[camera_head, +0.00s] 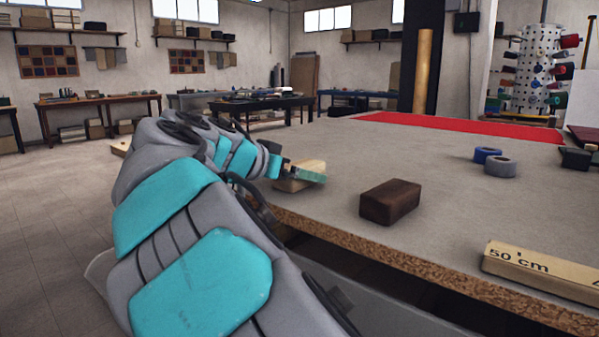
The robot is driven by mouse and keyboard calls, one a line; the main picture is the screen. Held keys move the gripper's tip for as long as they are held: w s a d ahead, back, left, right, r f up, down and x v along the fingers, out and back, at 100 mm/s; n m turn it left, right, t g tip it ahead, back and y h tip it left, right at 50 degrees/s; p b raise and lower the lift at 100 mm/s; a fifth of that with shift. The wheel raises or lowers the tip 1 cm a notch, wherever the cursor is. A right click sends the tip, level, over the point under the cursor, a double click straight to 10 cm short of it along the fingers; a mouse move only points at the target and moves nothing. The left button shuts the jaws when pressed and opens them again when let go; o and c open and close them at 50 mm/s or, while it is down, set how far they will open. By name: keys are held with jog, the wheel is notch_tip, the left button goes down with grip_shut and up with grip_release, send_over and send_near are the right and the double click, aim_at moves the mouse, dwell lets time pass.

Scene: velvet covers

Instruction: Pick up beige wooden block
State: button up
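A beige wooden block (292,186) lies on the worktable near its left edge, past the end of my arm. My gripper (304,173) is at this block, with a teal finger lying across its near side. Parts of the block show above and below the finger. The far finger is hidden, so I cannot tell whether the gripper is closed on the block or only beside it. The block appears to rest on the table or very close to it.
A dark brown block (390,202) sits to the right on the worktable (440,165). A beige bar marked 50 cm (545,268) lies at the front right edge. Blue (487,155) and grey (500,167) rings lie further back. The table's middle is clear.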

aim_at(299, 165)
jog(key=shift+w+d+f, duration=0.1)
jog(key=shift+w+d, duration=0.1)
jog(key=c, duration=1.5)
jog(key=shift+r, duration=5)
